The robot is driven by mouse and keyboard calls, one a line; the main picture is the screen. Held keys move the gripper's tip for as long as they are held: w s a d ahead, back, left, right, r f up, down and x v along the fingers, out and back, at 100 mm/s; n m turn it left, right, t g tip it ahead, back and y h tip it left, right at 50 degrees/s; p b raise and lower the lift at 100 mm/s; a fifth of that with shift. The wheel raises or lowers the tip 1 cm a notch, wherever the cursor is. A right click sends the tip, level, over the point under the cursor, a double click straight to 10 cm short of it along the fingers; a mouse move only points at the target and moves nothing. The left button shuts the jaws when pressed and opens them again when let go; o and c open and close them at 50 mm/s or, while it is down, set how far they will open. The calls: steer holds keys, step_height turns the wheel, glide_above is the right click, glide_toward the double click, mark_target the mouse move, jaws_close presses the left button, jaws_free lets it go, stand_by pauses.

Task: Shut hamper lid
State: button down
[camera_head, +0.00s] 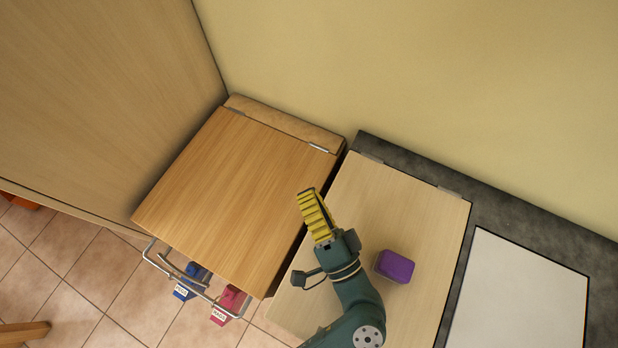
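A wooden lid (230,185) with two metal hinges along its back edge covers the box at the centre left. It looks lowered or nearly so; I cannot tell whether a gap is left under its front edge. A paler hinged panel (405,205) lies to its right; I cannot tell which of the two is the hamper's. My gripper (312,208), with yellow ridged fingers, is over the gap between the two, near the wooden lid's right edge. The fingers overlap from this angle, so their opening is hidden. I see nothing held in them.
A purple block (395,266) sits on the paler panel, right of my gripper. A wire rack (190,283) at the wooden box's front has a blue item (188,285) and a red item (229,303) by it. A white panel (520,295) lies at right. Walls close the back and left.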

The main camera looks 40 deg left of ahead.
stand_by(0.3)
steer(key=s+d, duration=0.5)
steer(key=d, duration=0.7)
steer(key=shift+d+f, duration=0.15)
steer(key=shift+f, duration=0.05)
